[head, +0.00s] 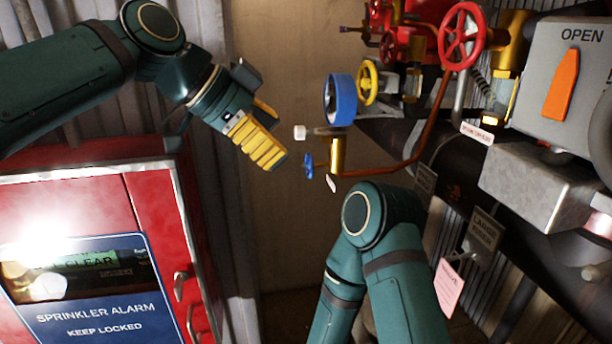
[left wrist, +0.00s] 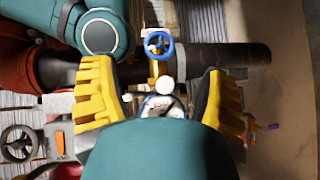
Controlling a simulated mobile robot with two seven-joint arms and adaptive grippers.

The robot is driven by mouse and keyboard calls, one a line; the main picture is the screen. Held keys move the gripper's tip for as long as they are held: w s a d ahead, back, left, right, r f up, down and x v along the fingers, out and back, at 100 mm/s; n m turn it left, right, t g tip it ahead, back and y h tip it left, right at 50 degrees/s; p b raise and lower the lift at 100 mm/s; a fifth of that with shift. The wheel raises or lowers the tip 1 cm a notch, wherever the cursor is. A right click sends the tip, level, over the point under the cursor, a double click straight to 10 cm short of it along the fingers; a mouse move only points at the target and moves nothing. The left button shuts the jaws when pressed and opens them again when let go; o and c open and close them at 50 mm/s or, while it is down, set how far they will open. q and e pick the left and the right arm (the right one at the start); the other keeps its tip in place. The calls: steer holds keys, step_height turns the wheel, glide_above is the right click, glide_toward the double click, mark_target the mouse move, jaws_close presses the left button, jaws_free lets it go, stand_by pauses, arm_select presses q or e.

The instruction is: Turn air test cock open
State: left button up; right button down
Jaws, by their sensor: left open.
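A small blue handwheel (head: 308,165) sits by a brass fitting (head: 336,155) at the end of a copper-coloured pipe. A white knob (head: 300,132) sticks out just above it. No label tells me which is the air test cock. The left wrist view shows the blue handwheel (left wrist: 160,43), the brass fitting (left wrist: 153,72) and the white knob (left wrist: 166,87) between the fingers. My left gripper (head: 270,128) is open, left of the knob and apart from it; its spread yellow fingers show in the left wrist view (left wrist: 158,72). My right gripper is not seen.
A blue-rimmed round gauge (head: 340,99) stands just above the fitting. Yellow (head: 367,82) and red (head: 462,36) handwheels are above right. A large dark pipe (head: 455,170) and grey box (head: 570,75) fill the right. A red alarm cabinet (head: 155,205) is lower left. My right arm is below the fitting.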

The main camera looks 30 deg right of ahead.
mark_target(305, 163)
arm_select(q)
steer(key=f, duration=0.1)
steer(key=d+f, duration=0.1)
steer(key=f, duration=0.1)
steer(key=d+f, duration=0.1)
steer(key=shift+s+d+f+b, duration=0.15)
steer(key=shift+s+d+b, duration=0.15)
steer(key=shift+s, duration=0.1)
steer(key=shift+s+d+f, duration=0.25)
steer(key=shift+f, duration=0.1)
steer(key=shift+s+d+f, duration=0.1)
steer(key=shift+d+f, duration=0.05)
steer(key=shift+d, duration=0.2)
steer(key=shift+w+d+f, duration=0.15)
steer(key=shift+w+d, duration=0.1)
steer(key=shift+d, duration=0.35)
steer(key=shift+w+d+f, duration=0.1)
steer(key=shift+w+d, duration=0.1)
steer(key=shift+d, duration=0.4)
steer(key=shift+a+r, duration=0.1)
steer(key=shift+a, duration=0.1)
steer(key=c, duration=0.3)
steer(key=shift+d, duration=0.1)
steer(key=c, duration=0.9)
steer(key=shift+w+r, duration=0.1)
steer(key=shift+w, duration=0.05)
